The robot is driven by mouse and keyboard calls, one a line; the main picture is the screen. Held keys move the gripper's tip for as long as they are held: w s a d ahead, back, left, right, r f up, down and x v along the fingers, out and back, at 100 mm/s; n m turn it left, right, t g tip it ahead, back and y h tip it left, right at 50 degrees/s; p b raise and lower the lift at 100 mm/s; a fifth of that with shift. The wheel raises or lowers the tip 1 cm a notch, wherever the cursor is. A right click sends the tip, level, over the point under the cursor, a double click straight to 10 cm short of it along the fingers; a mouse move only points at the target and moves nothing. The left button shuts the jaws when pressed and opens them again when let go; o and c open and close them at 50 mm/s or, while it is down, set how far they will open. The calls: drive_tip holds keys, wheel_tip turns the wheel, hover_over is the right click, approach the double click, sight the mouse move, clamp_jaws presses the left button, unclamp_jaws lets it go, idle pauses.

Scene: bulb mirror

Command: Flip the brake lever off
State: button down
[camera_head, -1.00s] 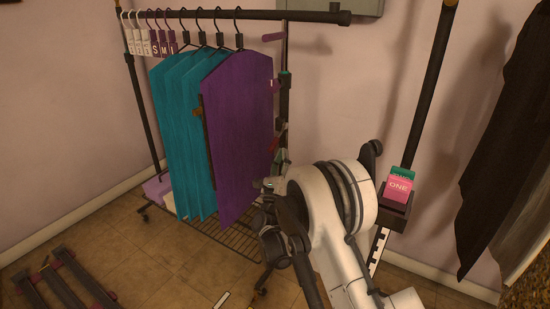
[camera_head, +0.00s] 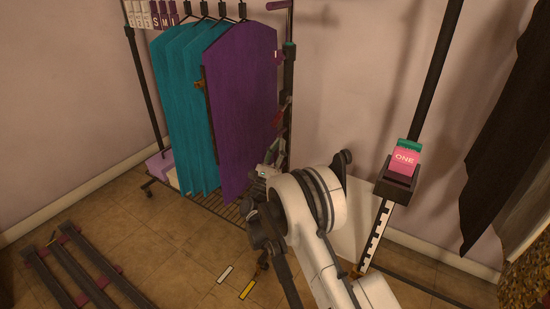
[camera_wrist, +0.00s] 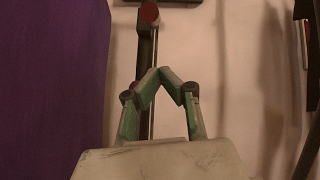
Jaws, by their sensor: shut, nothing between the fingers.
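No part is clearly marked as the brake lever. A red round knob (camera_wrist: 149,13) sits at the top of the wrist view, on a dark upright post of the rack. A red part also shows on the rack's right post in the head view (camera_head: 281,118); I cannot tell if it is the same piece. My gripper (camera_wrist: 160,71) has green fingers with their tips together and nothing between them. Its tips lie in front of the post and below the knob in the wrist view. In the head view my gripper (camera_head: 271,160) is small, beside the purple panel's lower right edge.
Teal panels (camera_head: 180,110) and a purple panel (camera_head: 240,110) hang on the rack, close left of my gripper. A pink card (camera_head: 405,157) stands in a dark holder (camera_head: 394,185) at right. Dark rails (camera_head: 80,275) lie on the tiled floor at lower left.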

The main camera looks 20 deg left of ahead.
sight(281, 112)
drive_tip(key=r, duration=0.1)
drive_tip(key=w+r+b, duration=0.1)
drive_tip(key=r, duration=0.2)
drive_tip(key=shift+w+a, duration=0.15)
drive_tip(key=shift+w, duration=0.1)
drive_tip(key=shift+s+a+r+b, duration=0.15)
drive_tip(key=shift+s+r+b, duration=0.1)
drive_tip(key=shift+r, duration=0.2)
drive_tip(key=shift+s+a+r+b, duration=0.1)
drive_tip(key=shift+r+b, duration=0.1)
drive_tip(key=shift+r, duration=0.2)
